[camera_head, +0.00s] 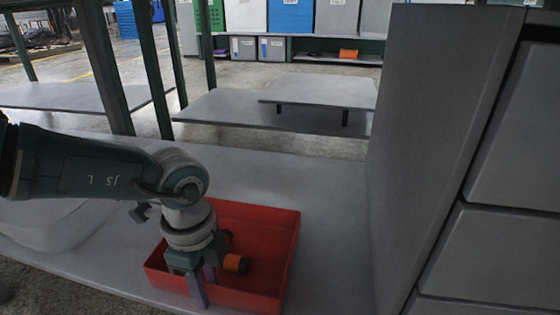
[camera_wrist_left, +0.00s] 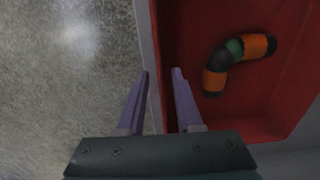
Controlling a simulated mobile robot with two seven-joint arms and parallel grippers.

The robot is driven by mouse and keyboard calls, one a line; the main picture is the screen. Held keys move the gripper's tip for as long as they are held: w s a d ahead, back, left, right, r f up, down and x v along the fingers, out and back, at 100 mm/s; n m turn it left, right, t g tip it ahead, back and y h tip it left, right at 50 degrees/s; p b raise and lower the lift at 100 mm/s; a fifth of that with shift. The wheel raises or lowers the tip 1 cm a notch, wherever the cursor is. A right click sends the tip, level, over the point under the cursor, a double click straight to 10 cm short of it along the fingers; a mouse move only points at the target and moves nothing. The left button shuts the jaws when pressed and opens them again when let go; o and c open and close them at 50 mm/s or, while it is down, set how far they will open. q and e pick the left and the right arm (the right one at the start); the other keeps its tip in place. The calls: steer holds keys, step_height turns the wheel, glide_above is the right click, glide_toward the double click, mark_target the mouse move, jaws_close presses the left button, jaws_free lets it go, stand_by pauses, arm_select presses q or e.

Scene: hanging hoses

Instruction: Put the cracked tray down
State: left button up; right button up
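A red tray (camera_head: 288,262) rests on a grey shelf board, close to its front edge. A curved hose piece (camera_head: 236,264), black with orange ends, lies inside it. The left wrist view shows the tray (camera_wrist_left: 290,95) and the hose piece (camera_wrist_left: 228,52) with a green band at its bend. My left gripper (camera_head: 203,287) points down at the tray's near wall. In the wrist view its two purple fingers (camera_wrist_left: 161,72) are apart, one on each side of the tray's wall, with a gap between them. No crack is discernible. My right gripper is not in view.
The grey board (camera_head: 325,215) is clear right of the tray. A tall grey cabinet (camera_head: 440,130) stands to the right. Green posts (camera_head: 150,65) and low grey tables (camera_head: 290,108) stand behind. Shelves with bins (camera_head: 290,15) are at the back.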

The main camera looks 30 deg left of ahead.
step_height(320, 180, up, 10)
steer(key=p, duration=1)
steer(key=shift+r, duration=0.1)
